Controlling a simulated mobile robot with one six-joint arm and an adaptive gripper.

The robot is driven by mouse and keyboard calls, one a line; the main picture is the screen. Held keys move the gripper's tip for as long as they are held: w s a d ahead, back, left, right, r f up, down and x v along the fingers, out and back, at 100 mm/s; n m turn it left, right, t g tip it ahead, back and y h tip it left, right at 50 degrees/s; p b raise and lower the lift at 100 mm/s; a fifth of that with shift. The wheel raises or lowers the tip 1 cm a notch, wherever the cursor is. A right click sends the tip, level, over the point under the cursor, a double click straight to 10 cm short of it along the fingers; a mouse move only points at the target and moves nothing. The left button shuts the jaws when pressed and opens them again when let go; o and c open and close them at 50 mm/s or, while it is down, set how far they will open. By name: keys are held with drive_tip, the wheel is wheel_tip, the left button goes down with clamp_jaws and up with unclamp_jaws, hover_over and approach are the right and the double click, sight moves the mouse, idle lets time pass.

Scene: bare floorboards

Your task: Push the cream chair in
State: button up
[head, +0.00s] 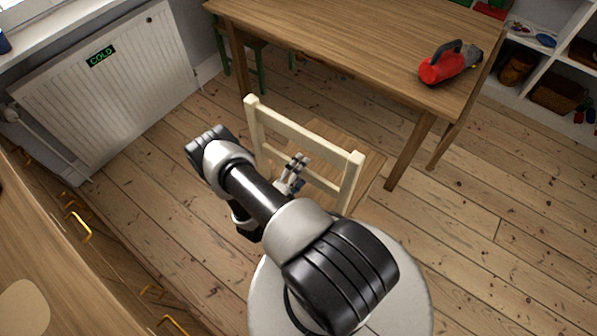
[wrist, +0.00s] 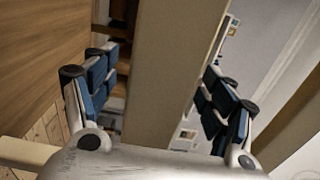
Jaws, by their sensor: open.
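The cream chair (head: 308,132) stands on the floorboards in the middle of the head view, its slatted back towards me and its brown seat (head: 368,163) beyond. The wooden table (head: 350,38) is past it, and the chair is partly out from the table's near side. My gripper (head: 297,168) is at the chair's back, near the lower slat. In the wrist view my gripper (wrist: 162,90) is open, with a broad cream slat (wrist: 172,60) of the chair showing between its fingers. I cannot tell whether the fingers touch it. My arm hides the chair's lower left part.
A red object with a dark handle (head: 443,66) lies on the table. A green stool (head: 243,62) is partly under the table's left end. A white radiator (head: 105,85) is at the left, a drawer unit (head: 45,255) at the lower left, and shelves (head: 548,65) at the right.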

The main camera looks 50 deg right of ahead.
drive_tip(key=shift+c, duration=0.6)
clamp_jaws()
idle(0.5)
